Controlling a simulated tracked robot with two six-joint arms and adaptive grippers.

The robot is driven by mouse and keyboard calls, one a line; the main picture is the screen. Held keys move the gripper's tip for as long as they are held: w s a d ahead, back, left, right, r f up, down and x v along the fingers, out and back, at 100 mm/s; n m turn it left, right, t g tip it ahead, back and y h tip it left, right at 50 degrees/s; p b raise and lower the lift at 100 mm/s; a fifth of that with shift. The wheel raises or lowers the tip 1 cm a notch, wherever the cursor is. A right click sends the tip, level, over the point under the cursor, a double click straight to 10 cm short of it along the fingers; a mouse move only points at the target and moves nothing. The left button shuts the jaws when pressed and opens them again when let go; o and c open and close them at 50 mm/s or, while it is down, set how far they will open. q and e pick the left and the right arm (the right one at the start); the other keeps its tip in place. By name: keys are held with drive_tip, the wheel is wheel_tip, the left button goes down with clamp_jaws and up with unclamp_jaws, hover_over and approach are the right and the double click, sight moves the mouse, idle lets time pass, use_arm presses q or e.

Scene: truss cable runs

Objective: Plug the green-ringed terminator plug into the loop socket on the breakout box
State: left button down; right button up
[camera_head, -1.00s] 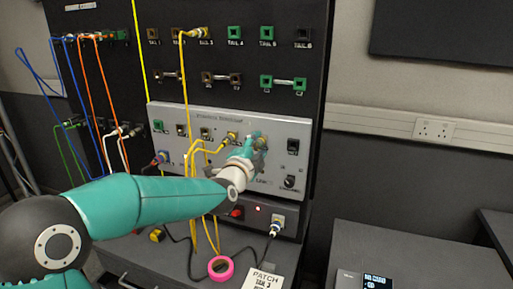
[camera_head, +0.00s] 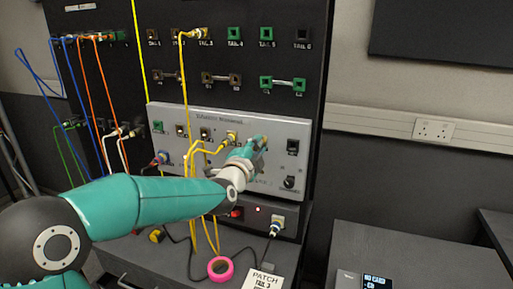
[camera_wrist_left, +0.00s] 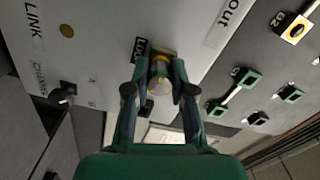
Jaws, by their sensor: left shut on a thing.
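My left gripper (camera_head: 256,147) is at the grey front of the breakout box (camera_head: 215,122), on its right half. In the left wrist view its fingers (camera_wrist_left: 158,90) are shut on a small plug (camera_wrist_left: 160,85) with a pale body and a yellowish end. The plug is in line with a socket (camera_wrist_left: 163,56) beside the partly hidden black label LOO. The plug's tip is at or very close to the socket; I cannot tell how far in it sits. My right gripper is not in view.
Yellow cables (camera_head: 208,150) hang just left of my gripper. A black socket (camera_head: 292,147) and a knob (camera_head: 289,182) are to its right. A pink tape roll (camera_head: 220,267) and a PATCH card (camera_head: 262,281) lie on the bench below. A small display device (camera_head: 377,281) is at lower right.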

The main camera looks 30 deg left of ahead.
use_arm(q)
drive_tip(key=shift+r+m+p, duration=0.15)
drive_tip(key=shift+m+p, duration=0.45)
drive_tip(key=shift+m, duration=0.8)
drive_tip(key=c, duration=0.9)
unclamp_jaws()
drive_tip(key=shift+w, duration=0.15)
drive_tip(key=shift+f, duration=0.2)
drive_tip(key=shift+b+v, duration=0.45)
drive_tip(key=shift+v, duration=2.1)
